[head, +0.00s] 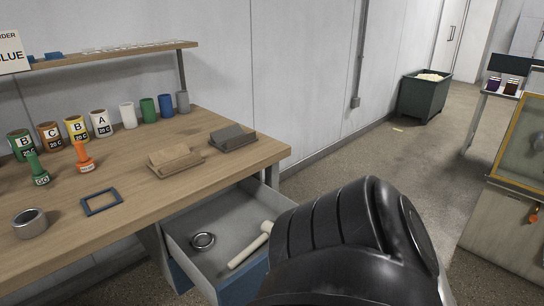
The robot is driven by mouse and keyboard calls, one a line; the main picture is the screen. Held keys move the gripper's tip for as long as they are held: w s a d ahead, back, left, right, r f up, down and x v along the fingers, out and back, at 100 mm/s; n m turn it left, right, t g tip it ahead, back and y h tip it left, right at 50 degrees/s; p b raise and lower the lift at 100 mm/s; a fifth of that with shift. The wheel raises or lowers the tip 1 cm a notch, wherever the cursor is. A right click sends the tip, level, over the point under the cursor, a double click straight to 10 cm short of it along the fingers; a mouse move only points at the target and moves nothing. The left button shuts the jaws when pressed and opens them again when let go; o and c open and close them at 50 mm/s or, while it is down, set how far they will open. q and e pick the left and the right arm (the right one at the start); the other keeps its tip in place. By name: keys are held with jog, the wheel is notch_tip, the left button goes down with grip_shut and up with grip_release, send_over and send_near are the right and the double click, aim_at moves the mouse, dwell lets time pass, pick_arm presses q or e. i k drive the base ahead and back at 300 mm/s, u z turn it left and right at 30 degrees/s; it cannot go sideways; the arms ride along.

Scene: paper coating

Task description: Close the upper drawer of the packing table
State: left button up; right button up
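The packing table (137,190) has a wooden top and stands on the left of the head view. Its upper drawer (195,270) is pulled out below the tabletop's right end. The drawer is grey inside with a blue front. A large black arm link of mine covers the drawer's right part and front edge. Neither gripper shows, so I cannot tell if the arm touches the drawer.
On the tabletop stand several labelled cans and cups, two stamps, a blue frame (101,202), a metal ring (30,223) and two blocks on trays. A shelf (112,55) runs above. A dark green bin (424,97) stands by the wall. Floor is clear between the table and the right-hand cabinet (508,222).

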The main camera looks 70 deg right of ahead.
aim_at(233, 215)
jog(key=z, duration=2.45)
